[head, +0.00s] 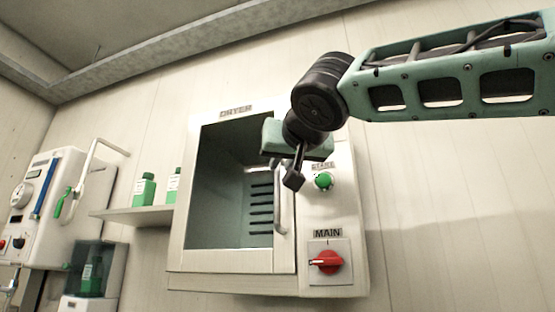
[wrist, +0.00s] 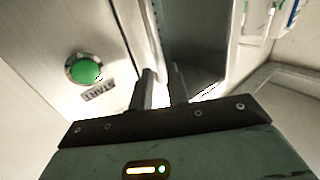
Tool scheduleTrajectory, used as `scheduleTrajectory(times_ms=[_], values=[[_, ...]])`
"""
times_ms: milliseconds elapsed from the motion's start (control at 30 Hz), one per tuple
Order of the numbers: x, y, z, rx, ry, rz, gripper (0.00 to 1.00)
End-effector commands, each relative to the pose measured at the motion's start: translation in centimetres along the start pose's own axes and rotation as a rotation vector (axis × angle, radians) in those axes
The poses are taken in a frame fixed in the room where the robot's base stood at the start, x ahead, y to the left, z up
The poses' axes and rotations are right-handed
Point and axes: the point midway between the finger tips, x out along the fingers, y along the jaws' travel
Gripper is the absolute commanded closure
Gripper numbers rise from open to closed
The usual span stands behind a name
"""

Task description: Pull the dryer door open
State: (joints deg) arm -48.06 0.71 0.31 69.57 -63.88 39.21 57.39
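The dryer (head: 335,265) is a pale metal box on the wall, with "DRYER" above its door. The door (head: 232,262) looks shut; its window shows a dark interior with slots. A vertical bar handle (head: 281,215) is on the door's right side. My gripper (head: 293,180) is at the handle's upper end, in front of the door's right edge.
A green START button (head: 323,181) and a red MAIN switch (head: 327,262) are on the panel right of the door. The button is also close in the wrist view (wrist: 86,70). A shelf (head: 135,214) with green bottles is at the left. The wall at right is bare.

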Motion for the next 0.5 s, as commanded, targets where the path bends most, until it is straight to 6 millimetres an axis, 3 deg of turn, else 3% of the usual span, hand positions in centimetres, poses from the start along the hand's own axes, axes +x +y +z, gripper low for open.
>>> scheduleTrajectory(times_ms=[200, 500], values=[[3.4, 0.0, -0.3, -0.001, 0.000, 0.000, 0.83], [4.7, 0.0, 0.0, 0.001, 0.001, 0.000, 0.83]])
